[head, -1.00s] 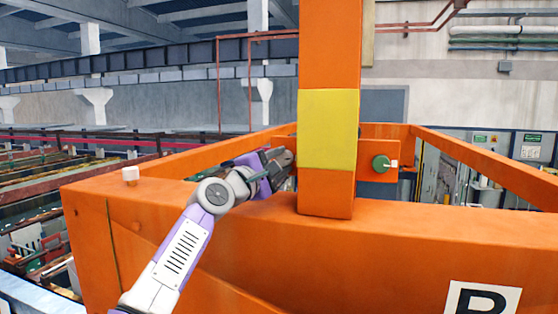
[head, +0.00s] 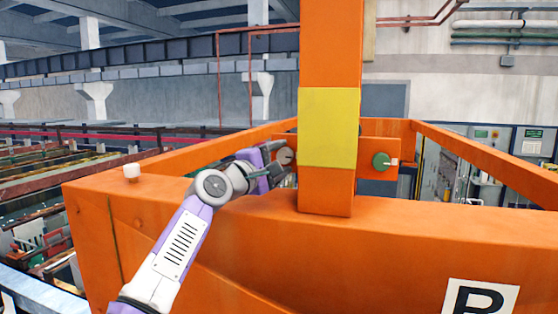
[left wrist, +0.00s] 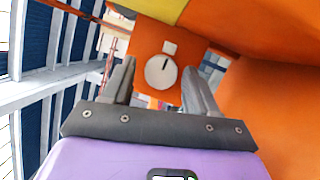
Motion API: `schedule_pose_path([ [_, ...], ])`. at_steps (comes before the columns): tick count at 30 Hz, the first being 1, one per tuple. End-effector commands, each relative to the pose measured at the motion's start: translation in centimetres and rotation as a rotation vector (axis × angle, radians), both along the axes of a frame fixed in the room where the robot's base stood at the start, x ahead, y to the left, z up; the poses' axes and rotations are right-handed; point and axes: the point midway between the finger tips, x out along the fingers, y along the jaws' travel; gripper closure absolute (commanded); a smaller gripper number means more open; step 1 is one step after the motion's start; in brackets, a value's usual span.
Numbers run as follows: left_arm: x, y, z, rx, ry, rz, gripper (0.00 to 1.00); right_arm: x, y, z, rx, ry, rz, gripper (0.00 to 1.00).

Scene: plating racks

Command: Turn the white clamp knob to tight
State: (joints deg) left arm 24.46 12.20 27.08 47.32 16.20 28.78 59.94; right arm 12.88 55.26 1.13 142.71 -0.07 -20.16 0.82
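The white clamp knob (head: 285,156) is a round pale disc on an orange plate, left of the post with the yellow band. In the left wrist view the knob (left wrist: 159,72) shows a short dark line near its top, pointing roughly at a small white square (left wrist: 169,47) above it. My left gripper (head: 282,168) is open and empty, close in front of the knob. In the wrist view its two fingers stand on either side of the knob, with the knob beyond them; I see no contact. My right gripper is not in view.
A green knob (head: 381,161) with a white mark sits right of the orange post (head: 328,60). A thick orange beam (head: 400,235) runs below the post and my left arm. A small white block (head: 131,172) stands on the frame's left corner.

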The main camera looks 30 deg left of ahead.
Motion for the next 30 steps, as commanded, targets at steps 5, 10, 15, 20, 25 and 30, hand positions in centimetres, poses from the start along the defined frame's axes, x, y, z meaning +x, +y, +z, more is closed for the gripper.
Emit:
schedule_pose_path([
  [5,0.1,0.0,-0.1,0.000,0.003,-0.002,0.35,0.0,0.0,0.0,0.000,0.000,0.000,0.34],
  [10,-0.1,0.0,-0.2,-0.001,0.003,-0.001,0.35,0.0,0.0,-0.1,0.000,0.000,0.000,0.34],
  [15,-1.8,0.3,-0.6,0.001,0.002,0.002,0.35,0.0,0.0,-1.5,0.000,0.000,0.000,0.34],
  [20,-4.3,0.6,-1.1,0.002,0.001,0.004,0.35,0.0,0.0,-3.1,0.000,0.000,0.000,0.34],
  [25,-6.5,0.9,-1.2,0.000,0.002,0.002,0.35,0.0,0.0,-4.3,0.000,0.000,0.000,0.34],
  [30,-7.4,1.0,-1.2,-0.001,0.002,0.000,0.35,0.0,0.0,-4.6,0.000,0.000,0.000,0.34],
])
